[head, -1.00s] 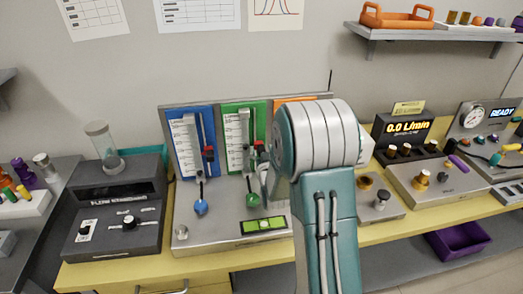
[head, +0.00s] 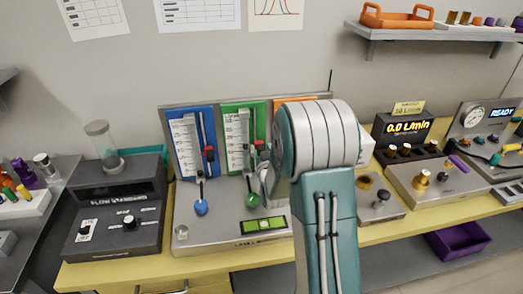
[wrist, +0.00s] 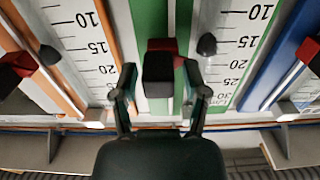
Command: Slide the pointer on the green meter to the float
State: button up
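The green meter (head: 230,112) stands in the middle of the panel, between the blue and orange ones. In the wrist view, its pointer (wrist: 160,60), a dark block with a red part, sits on the green strip (wrist: 149,18). The dark, cone-shaped float (wrist: 207,45) is beside the pointer to the right, over the white scale, near the 15 mark. My gripper (wrist: 159,80) is open, with one finger on each side of the pointer and visible gaps. In the head view my arm partly hides the gripper and pointer.
The blue meter (head: 180,117) with a red pointer (head: 209,154) is on the left. The orange meter (head: 287,102) is mostly behind my arm. Blue (head: 201,207) and green (head: 252,200) knobs sit below. A green level (head: 264,225) lies on the console front.

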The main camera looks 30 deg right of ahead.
dwell(0.3)
jog(key=v, duration=1.2)
jog(key=s+a+r+n+g+y, duration=0.2)
jog(key=s+a+r+g+y, duration=0.1)
jog(key=s+a+r+g, duration=0.25)
jog(key=s+a+r+g+y, duration=0.1)
jog(key=s+a+r+g, duration=0.1)
jog(key=s, duration=0.6)
jog(key=s+a+r+n+g+y, duration=0.1)
jog(key=s+a+r+g, duration=0.2)
jog(key=s+a, duration=0.3)
jog(key=s+g, duration=0.1)
jog(key=s, duration=0.2)
jog(key=shift+r, duration=0.2)
